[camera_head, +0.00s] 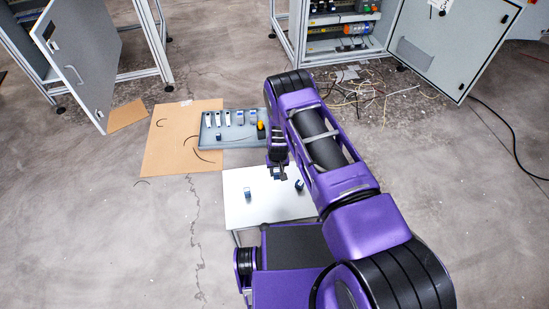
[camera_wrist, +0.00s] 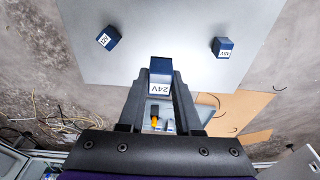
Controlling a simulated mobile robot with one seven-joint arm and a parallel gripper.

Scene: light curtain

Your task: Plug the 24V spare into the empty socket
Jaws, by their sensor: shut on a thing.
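My gripper (camera_wrist: 160,92) is shut on a blue block with a white label reading 24V (camera_wrist: 160,76). The label is upside down in the wrist view. In the head view my gripper (camera_head: 278,173) is over the white table, partly hidden by my arm. I cannot tell whether the block touches the tabletop. The grey tray (camera_head: 212,138) behind the table carries a row of white and blue modules (camera_head: 227,118) along its back. The empty socket is too small to make out.
Two other blue labelled blocks stand on the white table (camera_head: 270,209), one at the left (camera_head: 248,193) and one at the right (camera_head: 299,185). An orange-yellow part (camera_head: 261,128) sits at the tray's right end. Cardboard (camera_head: 165,150) lies under the tray. Open cabinets and loose wires are behind.

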